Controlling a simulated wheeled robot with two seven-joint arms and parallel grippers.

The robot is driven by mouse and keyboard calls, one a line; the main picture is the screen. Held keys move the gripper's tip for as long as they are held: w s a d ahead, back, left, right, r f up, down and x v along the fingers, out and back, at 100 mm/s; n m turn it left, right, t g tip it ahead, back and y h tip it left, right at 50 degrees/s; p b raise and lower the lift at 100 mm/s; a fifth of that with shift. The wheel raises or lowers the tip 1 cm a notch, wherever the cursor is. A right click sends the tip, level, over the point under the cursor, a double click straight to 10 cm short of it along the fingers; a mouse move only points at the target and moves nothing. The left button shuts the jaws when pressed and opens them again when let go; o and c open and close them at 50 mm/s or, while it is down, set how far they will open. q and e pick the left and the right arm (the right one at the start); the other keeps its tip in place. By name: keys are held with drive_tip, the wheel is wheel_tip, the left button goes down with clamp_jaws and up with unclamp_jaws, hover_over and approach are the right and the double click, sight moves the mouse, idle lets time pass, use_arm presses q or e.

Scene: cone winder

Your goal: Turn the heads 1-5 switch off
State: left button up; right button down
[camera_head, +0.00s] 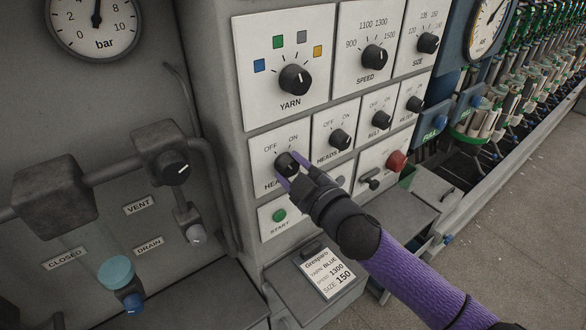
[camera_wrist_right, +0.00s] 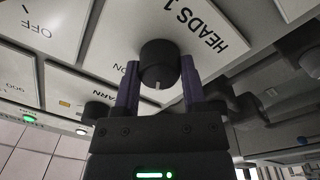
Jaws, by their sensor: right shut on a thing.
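The heads 1-5 switch is a black round knob (camera_head: 286,163) on a white plate with OFF and ON printed above it; its lower label is partly hidden by my gripper. My right gripper (camera_head: 291,169) has its purple fingers on either side of this knob and is shut on it. In the right wrist view the knob (camera_wrist_right: 160,62) sits between the two fingertips (camera_wrist_right: 160,82). A small white mark shows on the knob's lower edge there, but I cannot tell which label it points to. My left gripper is not in view.
A second heads knob (camera_head: 340,139) is close on the right, with the YARN knob (camera_head: 295,80) above. A green START button (camera_head: 279,215) and a red button (camera_head: 396,160) are lower down. A shelf with an order card (camera_head: 327,273) juts out below.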

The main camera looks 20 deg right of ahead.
drive_tip(key=shift+c, duration=0.7)
unclamp_jaws()
drive_tip(key=b+v, duration=0.1)
drive_tip(key=v, duration=0.9)
